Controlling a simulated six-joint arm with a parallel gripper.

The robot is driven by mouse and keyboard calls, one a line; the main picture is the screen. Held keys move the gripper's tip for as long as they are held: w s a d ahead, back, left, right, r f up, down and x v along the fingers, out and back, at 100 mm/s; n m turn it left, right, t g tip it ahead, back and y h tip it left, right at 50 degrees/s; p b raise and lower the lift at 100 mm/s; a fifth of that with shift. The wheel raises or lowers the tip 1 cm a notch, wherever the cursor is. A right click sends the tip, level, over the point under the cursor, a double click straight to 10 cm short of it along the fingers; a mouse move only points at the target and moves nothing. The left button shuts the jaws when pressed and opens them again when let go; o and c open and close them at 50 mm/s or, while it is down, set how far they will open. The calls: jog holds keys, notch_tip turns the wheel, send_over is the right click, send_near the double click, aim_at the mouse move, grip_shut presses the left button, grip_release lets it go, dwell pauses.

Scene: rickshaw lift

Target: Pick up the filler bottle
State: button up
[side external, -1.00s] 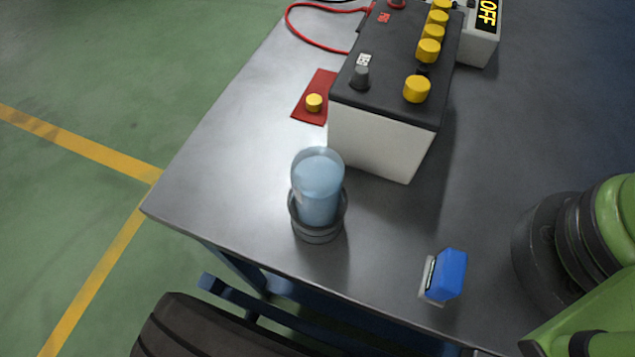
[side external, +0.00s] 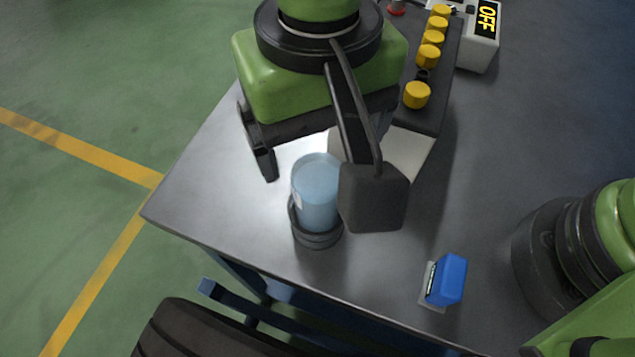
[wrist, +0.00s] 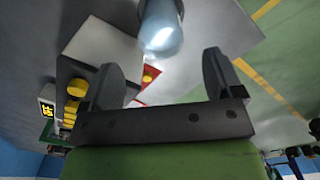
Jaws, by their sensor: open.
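The filler bottle (side external: 313,190) is a light blue, translucent bottle standing upright in a dark round holder (side external: 317,238) near the table's left corner. It also shows at the top of the wrist view (wrist: 160,28), between the lines of my two fingers. My gripper (side external: 315,160) is over the table at the bottle, its jaws open and apart.
A battery (side external: 415,147) with yellow caps stands close behind and right of the bottle. A grey box marked OFF (side external: 485,35) is farther back. A blue object (side external: 448,278) lies near the front edge. The table (side external: 480,150) is clear right of the battery.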

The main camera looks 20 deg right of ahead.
aim_at(317, 171)
notch_tip(317, 171, down, 8)
jog(key=shift+a+r, duration=0.1)
jog(key=c, duration=1.1)
